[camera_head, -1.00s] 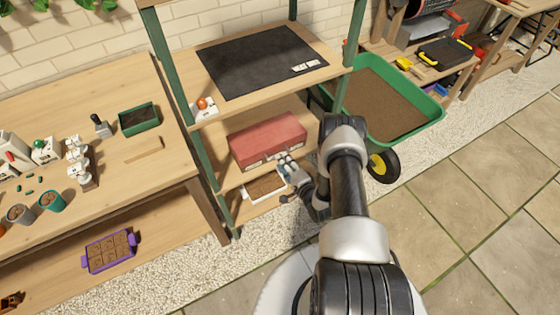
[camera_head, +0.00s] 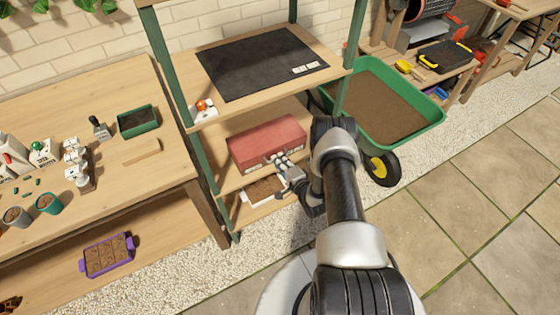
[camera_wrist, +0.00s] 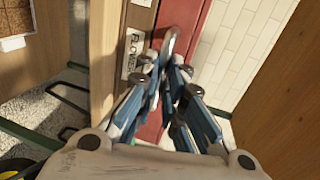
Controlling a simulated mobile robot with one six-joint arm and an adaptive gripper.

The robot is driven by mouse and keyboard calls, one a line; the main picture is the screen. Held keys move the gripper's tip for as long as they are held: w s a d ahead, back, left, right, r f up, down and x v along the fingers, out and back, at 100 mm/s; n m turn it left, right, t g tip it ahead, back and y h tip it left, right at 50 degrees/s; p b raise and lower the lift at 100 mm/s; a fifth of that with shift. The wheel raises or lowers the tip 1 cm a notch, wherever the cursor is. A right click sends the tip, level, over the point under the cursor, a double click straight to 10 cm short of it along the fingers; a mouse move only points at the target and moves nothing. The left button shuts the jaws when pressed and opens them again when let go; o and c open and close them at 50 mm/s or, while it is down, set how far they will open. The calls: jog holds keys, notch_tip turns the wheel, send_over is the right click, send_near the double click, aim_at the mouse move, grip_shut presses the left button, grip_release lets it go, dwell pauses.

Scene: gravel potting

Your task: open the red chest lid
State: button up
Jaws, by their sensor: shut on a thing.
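The red chest (camera_head: 262,142) sits on the middle shelf of the green-posted rack, its red lid looking down or nearly so in the head view. My gripper (camera_head: 280,161) is at the front edge of the chest. In the wrist view, my gripper's blue-grey fingers (camera_wrist: 168,72) close around a grey metal handle (camera_wrist: 172,42) on the chest front. The fingertips partly hide the handle.
A white tray of soil (camera_head: 264,190) is below the chest, close under my gripper. The rack's upper shelf with a black mat (camera_head: 260,62) overhangs the chest. A green wheelbarrow (camera_head: 430,120) stands to the right, and a wooden bench (camera_head: 110,185) to the left.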

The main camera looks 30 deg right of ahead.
aim_at(274, 149)
grip_shut()
jog(key=r+g+p, duration=0.1)
jog(key=p, duration=0.1)
jog(key=r+g+p, duration=0.1)
jog(key=r+g, duration=0.1)
jog(key=shift+w+r+p, duration=0.3)
jog(key=shift+w+p, duration=0.05)
jog(key=shift+w, duration=0.05)
jog(key=shift+r+p, duration=0.3)
jog(key=shift+p, duration=0.25)
jog(key=w+r+g+p, duration=0.1)
jog(key=w+r, duration=1.1)
jog(key=w, duration=0.1)
jog(key=shift+a+p, duration=0.25)
jog(key=shift+p, duration=0.05)
jog(key=shift+w, duration=0.1)
jog(key=shift+o, duration=0.8)
grip_release()
jog(key=o, duration=0.5)
jog(key=shift+f, duration=0.1)
